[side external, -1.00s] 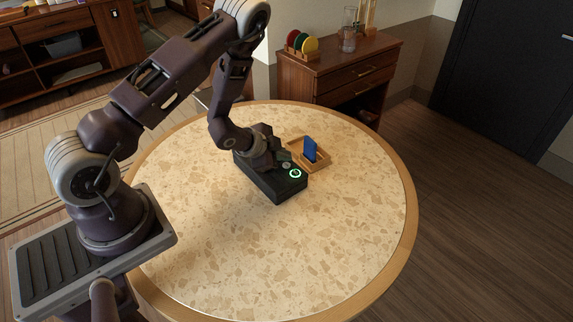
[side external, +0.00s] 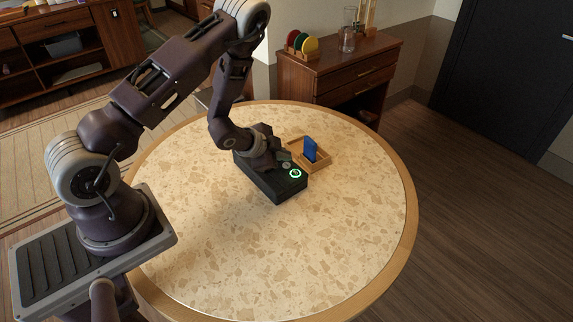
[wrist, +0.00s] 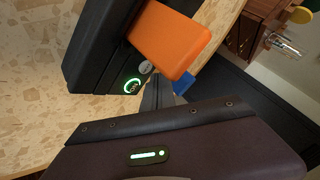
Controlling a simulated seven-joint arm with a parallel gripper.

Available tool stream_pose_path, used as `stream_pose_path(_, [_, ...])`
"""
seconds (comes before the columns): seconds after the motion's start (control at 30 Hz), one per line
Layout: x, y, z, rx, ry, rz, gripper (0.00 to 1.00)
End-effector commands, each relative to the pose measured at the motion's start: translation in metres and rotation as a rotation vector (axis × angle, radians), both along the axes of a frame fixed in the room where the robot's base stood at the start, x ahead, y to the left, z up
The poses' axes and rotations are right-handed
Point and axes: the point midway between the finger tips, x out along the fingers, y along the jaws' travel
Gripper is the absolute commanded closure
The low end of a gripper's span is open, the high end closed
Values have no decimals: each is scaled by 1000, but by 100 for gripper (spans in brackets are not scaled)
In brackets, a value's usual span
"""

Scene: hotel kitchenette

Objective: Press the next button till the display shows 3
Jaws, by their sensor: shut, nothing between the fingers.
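A black box-shaped device (side external: 268,182) sits on the round table, and its corner fills the upper left of the wrist view (wrist: 88,50). On its top near one end are a round button with a lit green-white ring (side external: 295,173) and a small grey round button (wrist: 146,67) beside it. The lit ring also shows in the wrist view (wrist: 132,86). My gripper (side external: 284,158) is shut and empty, low over the device close to these buttons; I cannot tell whether it touches one. No readable number shows; the device's far part is hidden behind my gripper.
An orange block (wrist: 170,38) shows over the device in the wrist view. A wooden tray (side external: 318,165) with a blue upright item (side external: 309,149) stands just behind the device. The speckled tabletop (side external: 260,255) is clear in front. A wooden cabinet (side external: 335,80) stands beyond the table.

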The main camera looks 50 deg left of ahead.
Motion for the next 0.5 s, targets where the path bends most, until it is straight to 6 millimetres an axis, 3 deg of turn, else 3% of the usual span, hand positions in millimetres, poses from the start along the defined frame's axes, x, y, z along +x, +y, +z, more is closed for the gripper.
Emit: stream_pose_path(0.5, [0,0,-9,0,0,0,100])
